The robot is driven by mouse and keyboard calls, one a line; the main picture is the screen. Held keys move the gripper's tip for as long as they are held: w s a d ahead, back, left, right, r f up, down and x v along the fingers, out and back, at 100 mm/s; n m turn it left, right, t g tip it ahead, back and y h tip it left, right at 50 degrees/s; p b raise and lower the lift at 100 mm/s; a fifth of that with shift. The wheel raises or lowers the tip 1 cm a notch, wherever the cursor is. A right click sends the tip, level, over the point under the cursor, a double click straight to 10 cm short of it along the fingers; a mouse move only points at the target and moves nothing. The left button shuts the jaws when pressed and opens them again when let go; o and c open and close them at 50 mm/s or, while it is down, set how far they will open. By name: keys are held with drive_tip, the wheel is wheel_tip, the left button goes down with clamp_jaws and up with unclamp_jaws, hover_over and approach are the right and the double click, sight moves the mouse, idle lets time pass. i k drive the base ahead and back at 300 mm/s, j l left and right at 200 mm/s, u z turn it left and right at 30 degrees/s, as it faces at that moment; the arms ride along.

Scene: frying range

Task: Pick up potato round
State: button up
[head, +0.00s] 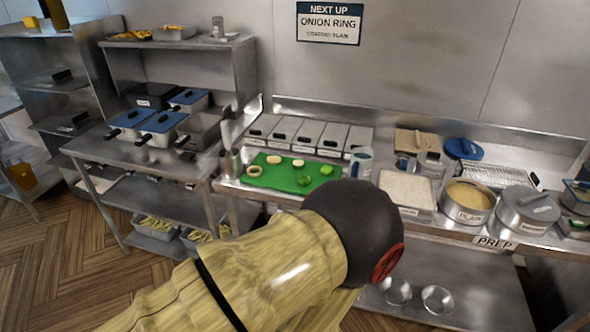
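A green cutting board (280,181) lies on the steel prep counter, with several small food pieces on it. Two pale discs, one at the back left (274,159) and one at the back right (298,163), look like potato rounds, but they are too small to tell surely. A ring-shaped piece (255,171) lies at the left, and greener pieces (326,169) lie at the right. My arm crosses the lower middle of the head view, in front of the counter. My gripper is not in view.
Lidded steel bins (309,135) stand behind the board. A white bottle (360,163), a pale-filled tray (406,190) and a round pan of crumbs (468,201) stand to its right. Blue-lidded containers (162,122) are on the left table. A wall sign (329,23) reads ONION RING.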

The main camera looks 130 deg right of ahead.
sight(272, 160)
drive_tip(key=z, duration=4.35)
